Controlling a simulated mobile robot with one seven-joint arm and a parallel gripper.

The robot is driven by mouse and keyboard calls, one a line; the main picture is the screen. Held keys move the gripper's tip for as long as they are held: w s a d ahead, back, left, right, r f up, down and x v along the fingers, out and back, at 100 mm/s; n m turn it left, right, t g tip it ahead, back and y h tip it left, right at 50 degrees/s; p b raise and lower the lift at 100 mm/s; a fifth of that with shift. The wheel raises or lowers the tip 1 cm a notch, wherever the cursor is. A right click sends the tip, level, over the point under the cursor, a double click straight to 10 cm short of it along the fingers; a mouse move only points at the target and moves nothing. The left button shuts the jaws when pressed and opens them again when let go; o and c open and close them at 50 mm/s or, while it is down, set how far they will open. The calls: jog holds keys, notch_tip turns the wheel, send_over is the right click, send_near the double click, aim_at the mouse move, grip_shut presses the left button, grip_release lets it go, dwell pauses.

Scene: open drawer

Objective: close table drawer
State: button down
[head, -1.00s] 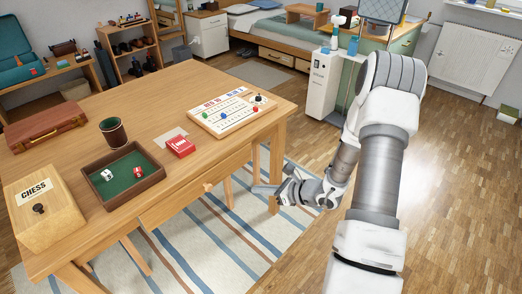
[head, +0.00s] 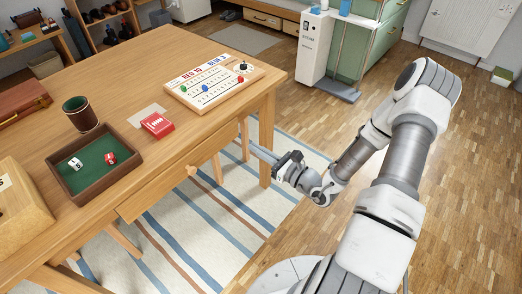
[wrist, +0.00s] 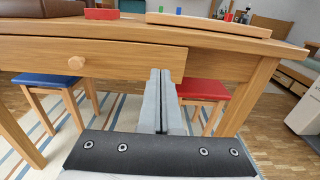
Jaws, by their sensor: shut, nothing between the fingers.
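The wooden table drawer (head: 165,190) sits under the tabletop, and its front also shows in the wrist view (wrist: 120,53). Its front stands out a little from the table frame at its right end. Its round wooden knob (wrist: 76,62) is left of my fingers in the wrist view and faces me. My gripper (head: 252,149) is shut and empty, in front of the table near its right leg. In the wrist view the fingertips (wrist: 160,72) overlap the right end of the drawer front. I cannot tell whether they touch it.
The wooden table (head: 190,70) carries a dice tray (head: 130,170), a leather cup, a red card box (head: 157,125) and a score board (head: 213,82). A blue stool (wrist: 50,80) and a red stool (wrist: 203,90) stand beneath it.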

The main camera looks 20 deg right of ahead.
aim_at(226, 128)
jog(key=b+x, duration=0.2)
jog(key=x, duration=0.7)
jog(key=shift+w+f, duration=0.1)
jog(key=shift+w, duration=0.05)
jog(key=shift+w+a, duration=0.3)
jog(key=shift+w, duration=0.05)
jog(key=shift+w+a, duration=0.25)
jog(key=shift+w, duration=0.05)
jog(key=p+x, duration=0.1)
jog(key=x, duration=0.2)
jog(key=shift+w+a, duration=0.2)
jog(key=shift+w, duration=0.1)
jog(key=shift+w+a+r, duration=0.1)
jog(key=shift+w+r, duration=0.15)
